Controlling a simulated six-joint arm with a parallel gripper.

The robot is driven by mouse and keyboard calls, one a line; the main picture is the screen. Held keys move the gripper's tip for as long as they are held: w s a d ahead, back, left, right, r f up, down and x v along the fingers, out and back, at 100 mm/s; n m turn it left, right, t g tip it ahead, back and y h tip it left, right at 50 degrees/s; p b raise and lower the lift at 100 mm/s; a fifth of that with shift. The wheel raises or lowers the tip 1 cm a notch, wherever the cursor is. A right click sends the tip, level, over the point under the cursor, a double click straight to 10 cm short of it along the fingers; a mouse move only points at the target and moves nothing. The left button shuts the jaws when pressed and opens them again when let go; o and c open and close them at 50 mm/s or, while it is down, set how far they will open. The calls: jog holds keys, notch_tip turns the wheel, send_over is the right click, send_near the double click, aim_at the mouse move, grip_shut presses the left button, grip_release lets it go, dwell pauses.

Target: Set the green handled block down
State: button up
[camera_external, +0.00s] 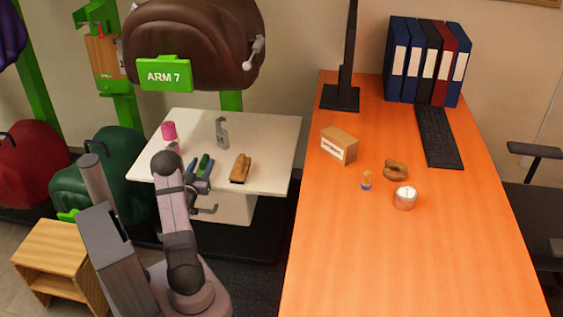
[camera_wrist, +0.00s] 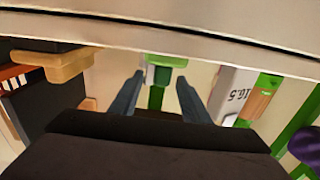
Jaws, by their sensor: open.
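The green handled block (camera_external: 204,162) sits on the white table, near its front edge. In the wrist view, which is upside down, it shows as a green piece (camera_wrist: 165,61) against the pale table surface, in line with the gap between my fingers. My gripper (camera_external: 198,172) is low at the table's front, with its fingers apart on either side of the block. In the wrist view my gripper (camera_wrist: 159,76) is open. I cannot tell whether a finger touches the block. My arm hides part of the front of the table.
The white table (camera_external: 270,135) also holds a tan brush (camera_external: 241,167) to the right, a grey bracket (camera_external: 222,133) behind, and a pink cup (camera_external: 169,131) at the back left. The table's right side is clear.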

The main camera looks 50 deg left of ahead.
aim_at(204, 158)
dwell(0.3)
jog(key=v, duration=0.3)
jog(key=shift+s+f, duration=0.25)
jog(key=shift+s, duration=0.25)
jog(key=shift+b+x, duration=0.75)
jog(key=shift+x, duration=3)
jog(key=shift+w+d+r, duration=0.15)
jog(key=shift+d+r, duration=0.05)
jog(key=shift+r, duration=0.05)
jog(key=shift+c, duration=0.7)
grip_shut()
